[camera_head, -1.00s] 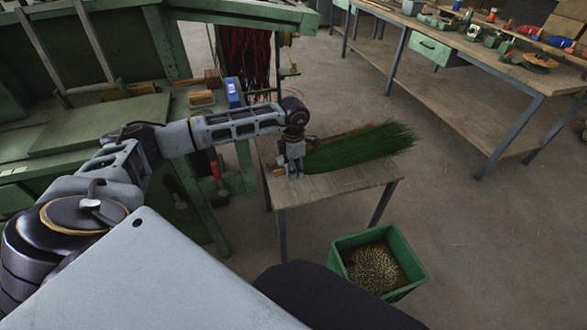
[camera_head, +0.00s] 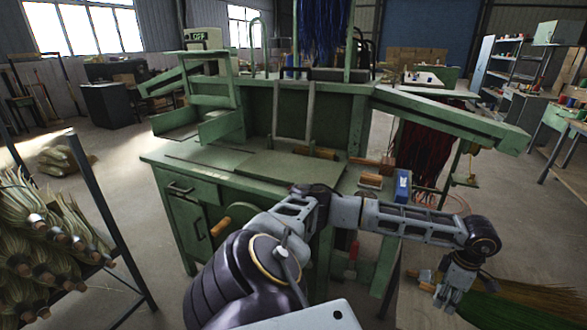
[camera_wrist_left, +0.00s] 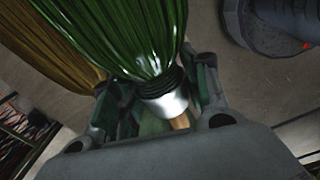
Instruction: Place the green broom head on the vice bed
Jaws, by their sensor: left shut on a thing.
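My left gripper (camera_head: 445,297) is low at the right edge of the machine in the head view, shut on the green broom head (camera_head: 505,312). In the left wrist view the same broom head (camera_wrist_left: 125,35) fans away from the fingers (camera_wrist_left: 165,115), which close around its silver collar and wooden stub. The green winding machine (camera_head: 260,130) fills the middle of the head view, with a flat green bed (camera_head: 270,166) on top; I cannot tell which part is the vice bed. No broom head lies on the bed. My right gripper is out of view.
A tan broom head (camera_wrist_left: 55,45) lies beside the green one. A blue-and-white box (camera_head: 402,186) and wooden blocks (camera_head: 371,181) sit on the machine's right side. A rack of straw broom heads (camera_head: 45,240) stands at the left. A green arm (camera_head: 455,118) juts right.

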